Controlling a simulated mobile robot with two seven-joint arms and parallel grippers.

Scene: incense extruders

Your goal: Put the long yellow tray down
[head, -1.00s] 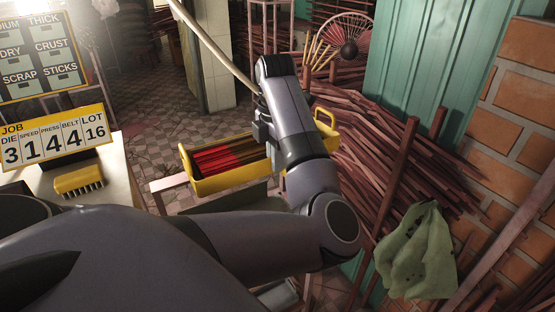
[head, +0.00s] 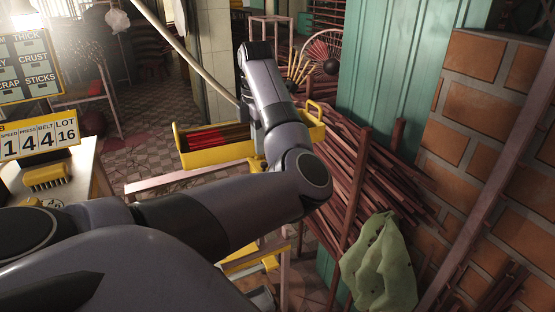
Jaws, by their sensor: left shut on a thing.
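The long yellow tray (head: 222,155) is in the upper middle of the head view, with bundles of red and brown sticks (head: 207,138) inside it. One raised yellow handle shows at its right end. My left gripper (head: 250,118) is at the middle of the tray and shut on it; my own arm hides its fingertips and part of the tray. The tray appears held above the pale pink frame rail (head: 160,184), though the gap beneath it is hard to judge. My right gripper is not in view.
Heaps of long brown-red sticks (head: 345,185) lie right of the tray. A green cloth (head: 380,265) hangs at the lower right, before a brick wall (head: 475,110). A job board (head: 40,140) and yellow brush (head: 47,176) stand on the left table. A yellow object (head: 250,262) shows below my arm.

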